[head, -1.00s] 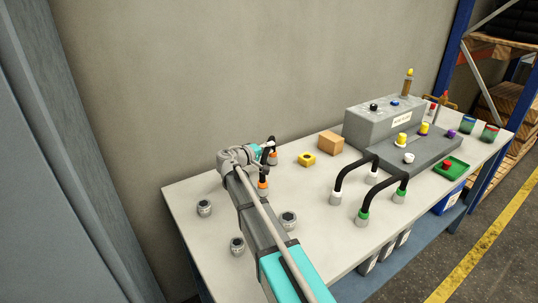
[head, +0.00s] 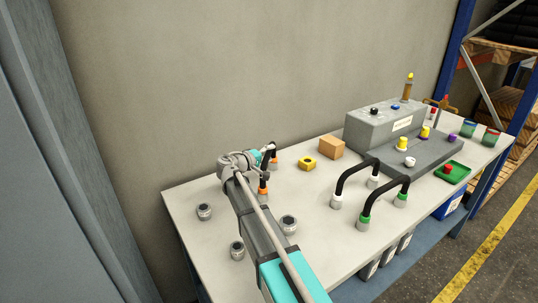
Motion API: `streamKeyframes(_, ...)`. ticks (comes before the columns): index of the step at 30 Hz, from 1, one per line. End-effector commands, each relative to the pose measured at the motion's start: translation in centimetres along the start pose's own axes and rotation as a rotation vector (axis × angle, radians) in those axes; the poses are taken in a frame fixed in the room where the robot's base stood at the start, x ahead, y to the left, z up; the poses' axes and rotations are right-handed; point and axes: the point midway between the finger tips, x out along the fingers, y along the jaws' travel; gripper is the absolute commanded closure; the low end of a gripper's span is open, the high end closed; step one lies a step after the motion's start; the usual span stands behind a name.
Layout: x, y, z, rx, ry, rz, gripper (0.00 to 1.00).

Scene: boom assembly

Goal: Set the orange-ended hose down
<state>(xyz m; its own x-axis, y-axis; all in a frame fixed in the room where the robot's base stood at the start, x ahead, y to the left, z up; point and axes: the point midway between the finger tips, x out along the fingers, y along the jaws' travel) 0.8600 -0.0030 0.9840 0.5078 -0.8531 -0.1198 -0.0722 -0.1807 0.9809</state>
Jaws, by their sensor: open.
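The orange-ended hose stands on the table (head: 330,235) behind the end of my arm. Its nearer orange end (head: 263,189) and farther orange end (head: 273,160) show, and its black middle is mostly hidden by my arm and gripper. My gripper (head: 266,152) is at the hose's upper part, its teal body partly showing. Its jaws are open, but the fingertips are largely hidden, so I cannot tell if they touch the hose.
A white-ended hose (head: 345,180) and green-ended hose (head: 385,190) stand to the right. A yellow nut (head: 307,163) and cardboard-coloured block (head: 331,147) lie behind. Several grey fittings (head: 204,212) stand near my arm. A grey box (head: 385,125) stands at the back right.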

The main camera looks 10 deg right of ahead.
Motion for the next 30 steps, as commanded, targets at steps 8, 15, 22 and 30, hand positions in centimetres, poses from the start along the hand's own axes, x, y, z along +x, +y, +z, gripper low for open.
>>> streamKeyframes(8,0.0,0.1,0.0,0.0,0.0,0.0,0.35)
streamKeyframes(15,-0.9,0.3,0.0,0.0,0.001,0.0,0.35)
streamKeyframes(22,-4.0,0.4,0.0,0.0,0.002,0.0,0.35)
streamKeyframes(30,-8.2,0.4,0.0,0.0,0.001,0.0,0.35)
